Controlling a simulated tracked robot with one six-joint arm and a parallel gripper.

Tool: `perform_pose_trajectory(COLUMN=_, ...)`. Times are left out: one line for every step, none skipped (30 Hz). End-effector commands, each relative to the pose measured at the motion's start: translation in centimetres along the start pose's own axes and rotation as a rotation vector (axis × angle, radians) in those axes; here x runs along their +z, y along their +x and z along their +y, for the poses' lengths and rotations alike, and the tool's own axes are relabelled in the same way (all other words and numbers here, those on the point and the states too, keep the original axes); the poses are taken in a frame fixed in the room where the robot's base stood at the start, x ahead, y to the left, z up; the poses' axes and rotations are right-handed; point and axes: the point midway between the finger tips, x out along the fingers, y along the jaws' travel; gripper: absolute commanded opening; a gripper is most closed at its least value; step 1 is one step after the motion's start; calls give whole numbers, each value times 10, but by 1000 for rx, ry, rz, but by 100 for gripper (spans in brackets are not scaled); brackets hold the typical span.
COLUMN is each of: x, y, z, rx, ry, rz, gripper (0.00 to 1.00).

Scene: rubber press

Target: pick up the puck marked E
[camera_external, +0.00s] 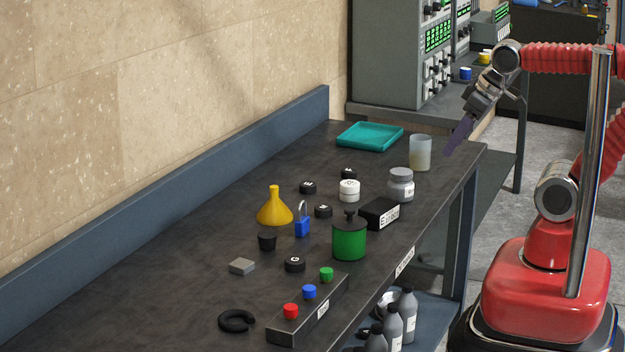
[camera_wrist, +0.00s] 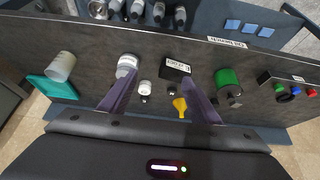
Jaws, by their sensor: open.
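Several small black pucks with pale letters stand on the dark bench in the external view: one at the front (camera_external: 294,264), one in the middle (camera_external: 323,211), one farther back (camera_external: 308,187) and one behind the white jar (camera_external: 348,174). The letters are too small to read surely, so I cannot tell which is E. My gripper (camera_external: 452,150) is open and empty, high above the bench's right end, apart from all pucks. In the wrist view its two purple fingers (camera_wrist: 161,76) are spread, with a black puck (camera_wrist: 172,89) showing between them.
Near the pucks stand a yellow funnel (camera_external: 275,209), blue padlock (camera_external: 302,225), green canister (camera_external: 349,240), black labelled box (camera_external: 380,214), white jar (camera_external: 349,190) and grey jar (camera_external: 400,185). A beaker (camera_external: 420,153) and teal tray (camera_external: 370,136) are at the far end.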

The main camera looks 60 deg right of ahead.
Motion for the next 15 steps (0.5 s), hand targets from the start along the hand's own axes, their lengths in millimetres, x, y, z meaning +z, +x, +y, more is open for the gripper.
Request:
perform_pose_trajectory(x=-6, y=-9, z=0, rx=0, ry=0, rz=4, gripper=57)
perform_pose_trajectory(x=-8, y=-14, z=0, rx=0, ry=0, rz=4, gripper=57)
perform_pose_trajectory(x=-12, y=-20, z=0, rx=0, ry=0, rz=4, gripper=57)
perform_pose_trajectory(x=-15, y=-26, z=0, rx=0, ry=0, rz=4, gripper=57)
perform_pose_trajectory(x=-18, y=-32, z=0, rx=0, ry=0, rz=4, gripper=57)
perform_pose_trajectory(x=-19, y=-27, z=-2, rx=-13, ry=37, rz=-11, gripper=57)
perform_pose_trajectory(x=-21, y=-26, z=-3, rx=-21, ry=59, rz=-18, gripper=57)
perform_pose_trajectory(x=-23, y=-24, z=-4, rx=-29, ry=83, rz=-25, gripper=57)
perform_pose_trajectory(x=-26, y=-23, z=-6, rx=-41, ry=114, rz=-33, gripper=57)
perform_pose_trajectory(x=-29, y=-22, z=-7, rx=-49, ry=139, rz=-40, gripper=57)
perform_pose_trajectory(x=-31, y=-21, z=-8, rx=-58, ry=165, rz=-46, gripper=57)
perform_pose_trajectory(x=-35, y=-20, z=-10, rx=-70, ry=199, rz=-56, gripper=57)
perform_pose_trajectory(x=-38, y=-18, z=-11, rx=-79, ry=227, rz=-65, gripper=57)
perform_pose_trajectory(x=-41, y=-17, z=-12, rx=-89, ry=255, rz=-72, gripper=57)
perform_pose_trajectory(x=-45, y=-15, z=-14, rx=-103, ry=298, rz=-83, gripper=57)
